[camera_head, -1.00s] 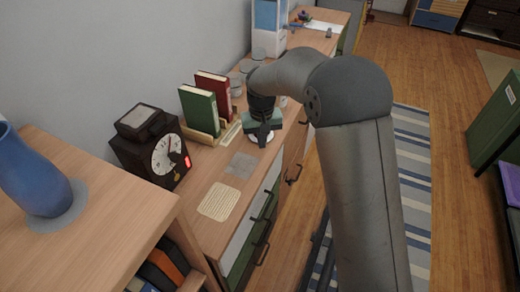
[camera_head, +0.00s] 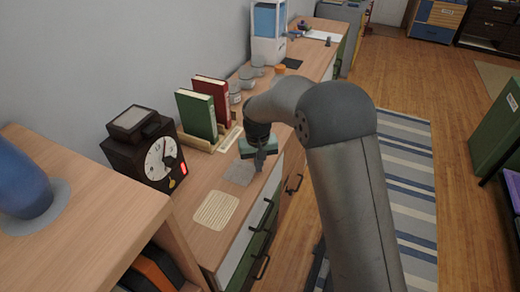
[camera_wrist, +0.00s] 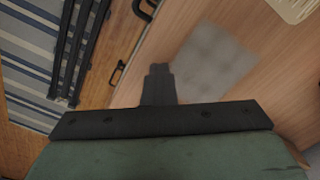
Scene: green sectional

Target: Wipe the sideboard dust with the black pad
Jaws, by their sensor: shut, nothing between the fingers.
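The dust shows as a grey square patch (camera_head: 240,172) on the wooden sideboard top (camera_head: 198,185). It also shows in the wrist view (camera_wrist: 212,65). My gripper (camera_head: 259,162) is shut and empty, just to the right of the patch near the sideboard's front edge. In the wrist view its closed fingers (camera_wrist: 159,85) point toward the patch's near left side; contact with the top cannot be told. A dark flat square (camera_head: 292,63), which may be the black pad, lies farther back by the blue-and-white dispenser (camera_head: 268,30).
A cream ribbed mat (camera_head: 215,209) lies on the near side of the patch. A black clock (camera_head: 150,155), green book (camera_head: 197,114) and red book (camera_head: 212,97) stand along the wall side. Several grey cups (camera_head: 246,78) and an orange item (camera_head: 280,69) stand beyond. Drawer handles (camera_head: 262,266) project in front.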

